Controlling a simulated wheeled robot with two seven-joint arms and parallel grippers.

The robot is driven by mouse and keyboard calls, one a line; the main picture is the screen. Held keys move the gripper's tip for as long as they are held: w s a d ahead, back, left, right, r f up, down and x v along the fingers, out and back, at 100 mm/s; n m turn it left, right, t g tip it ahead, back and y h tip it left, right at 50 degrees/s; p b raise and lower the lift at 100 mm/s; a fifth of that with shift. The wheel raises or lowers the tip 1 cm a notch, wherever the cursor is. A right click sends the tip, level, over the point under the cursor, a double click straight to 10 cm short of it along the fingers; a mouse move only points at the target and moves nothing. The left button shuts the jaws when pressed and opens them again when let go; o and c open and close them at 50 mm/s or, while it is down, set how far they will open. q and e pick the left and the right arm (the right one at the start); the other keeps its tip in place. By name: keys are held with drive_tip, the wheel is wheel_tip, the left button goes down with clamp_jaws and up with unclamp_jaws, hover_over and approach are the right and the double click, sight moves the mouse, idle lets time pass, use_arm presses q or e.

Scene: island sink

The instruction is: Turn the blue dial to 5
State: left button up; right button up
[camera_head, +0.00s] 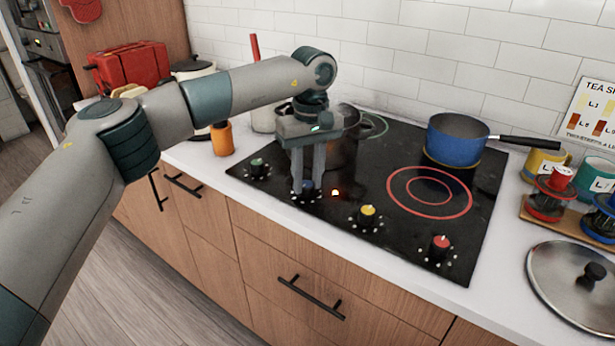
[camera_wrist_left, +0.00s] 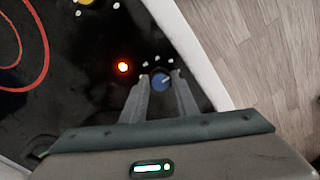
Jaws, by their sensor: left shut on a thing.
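The blue dial (camera_head: 307,186) sits near the front edge of the black cooktop, between the green dial (camera_head: 257,166) and the yellow dial (camera_head: 368,212). White marks surround it. My left gripper (camera_head: 308,188) points down over it with its fingers on either side, shut on the dial. In the left wrist view the blue dial (camera_wrist_left: 161,81) shows between the fingertips (camera_wrist_left: 160,80), with a pale pointer line on its top. I cannot read any numbers by the marks. An orange-red light (camera_head: 335,193) glows beside the dial. My right gripper is not in view.
A red dial (camera_head: 440,243) is at the right front of the cooktop (camera_head: 330,230). A blue pan (camera_head: 455,140) stands at the back right, and a dark pot (camera_head: 345,125) behind my gripper. An orange bottle (camera_head: 222,138) stands left; a lid (camera_head: 570,285) lies right.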

sight(310, 183)
use_arm(q)
drive_tip(key=shift+r+m, duration=0.1)
drive_tip(key=shift+m, duration=1.5)
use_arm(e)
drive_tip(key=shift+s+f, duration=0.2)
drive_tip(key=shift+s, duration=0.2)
use_arm(q)
drive_tip(key=shift+w, duration=0.1)
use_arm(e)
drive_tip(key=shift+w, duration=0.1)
use_arm(q)
drive_tip(key=o, duration=1.1)
drive_tip(key=shift+d+r, duration=0.15)
drive_tip(key=shift+r, duration=4.2)
drive_tip(key=shift+d+r, duration=0.15)
drive_tip(key=shift+r, duration=4.15)
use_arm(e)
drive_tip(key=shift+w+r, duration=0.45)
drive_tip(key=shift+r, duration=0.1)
